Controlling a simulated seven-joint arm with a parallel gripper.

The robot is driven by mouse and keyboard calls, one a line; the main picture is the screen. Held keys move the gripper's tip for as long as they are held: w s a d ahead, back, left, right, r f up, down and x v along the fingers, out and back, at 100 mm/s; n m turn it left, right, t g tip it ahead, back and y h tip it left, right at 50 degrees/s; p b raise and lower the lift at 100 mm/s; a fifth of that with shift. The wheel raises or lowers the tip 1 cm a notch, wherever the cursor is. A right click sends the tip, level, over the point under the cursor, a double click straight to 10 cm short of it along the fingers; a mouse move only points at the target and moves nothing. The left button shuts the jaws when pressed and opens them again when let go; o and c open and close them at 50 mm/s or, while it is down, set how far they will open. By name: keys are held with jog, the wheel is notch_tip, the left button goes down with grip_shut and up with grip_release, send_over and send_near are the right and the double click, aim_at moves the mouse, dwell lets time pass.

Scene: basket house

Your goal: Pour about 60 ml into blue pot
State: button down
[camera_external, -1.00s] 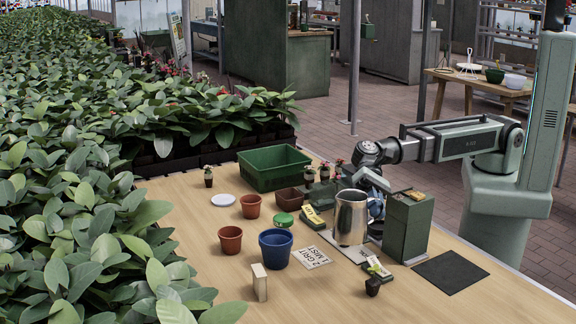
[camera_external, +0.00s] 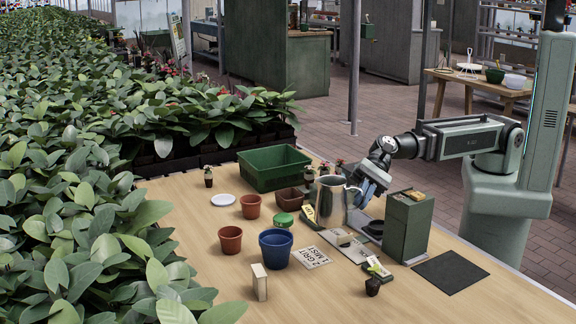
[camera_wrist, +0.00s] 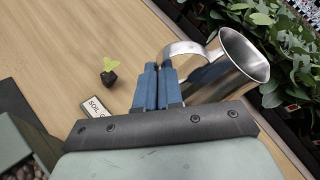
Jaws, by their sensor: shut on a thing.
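A blue pot (camera_external: 276,248) stands upright on the table in the external view, near the front middle. My gripper (camera_external: 360,187) is shut on the handle of a steel pitcher (camera_external: 329,201), which is lifted clear of the table, right of and behind the blue pot. In the wrist view, the blue fingers (camera_wrist: 160,88) close on the handle of the pitcher (camera_wrist: 230,65). Its open mouth shows there; no liquid is visible inside.
Terracotta pots (camera_external: 230,239) stand left of the blue pot. A small pale block (camera_external: 259,281) stands in front of it, and a green-lidded jar (camera_external: 283,220) behind it. A green crate (camera_external: 272,168) is at the back. A dark green box (camera_external: 407,226) stands at the right.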

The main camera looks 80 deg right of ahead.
aim_at(321, 196)
notch_tip(321, 196, down, 8)
jog(key=w+m+g, duration=0.2)
jog(key=w, duration=0.1)
jog(key=w+r+m, duration=0.1)
jog(key=w+r+m+g, duration=0.1)
jog(key=w+r+g, duration=0.1)
jog(key=shift+w+a+m+h, duration=0.15)
jog(key=shift+a+m+h, duration=0.15)
jog(key=shift+m+h, duration=0.1)
jog(key=shift+w+a+r+m+g, duration=0.1)
jog(key=shift+w+r+m+g, duration=0.4)
jog(key=shift+r, duration=0.3)
jog(key=shift+w+d+r+m+g, duration=0.1)
jog(key=shift+w+r+m+g, duration=0.25)
jog(key=shift+r+m, duration=0.35)
jog(key=shift+w+a+r+m+g, duration=0.1)
jog(key=shift+w+r+m+g, duration=0.35)
jog(key=shift+r, duration=0.45)
jog(key=shift+w+b, duration=0.15)
jog(key=shift+b, duration=0.15)
jog(key=shift+w+m+g, duration=0.4)
jog(key=shift+w+m, duration=0.15)
jog(key=shift+w, duration=0.05)
jog(key=shift+w+a+r+m+g+b, duration=0.1)
jog(key=shift+w+r+m+g+b, duration=0.15)
jog(key=shift+w+b, duration=0.5)
jog(key=shift+w+a+r+m+g+b, duration=0.15)
jog(key=shift+w+r+m+b, duration=0.2)
jog(key=shift+w+b, duration=0.4)
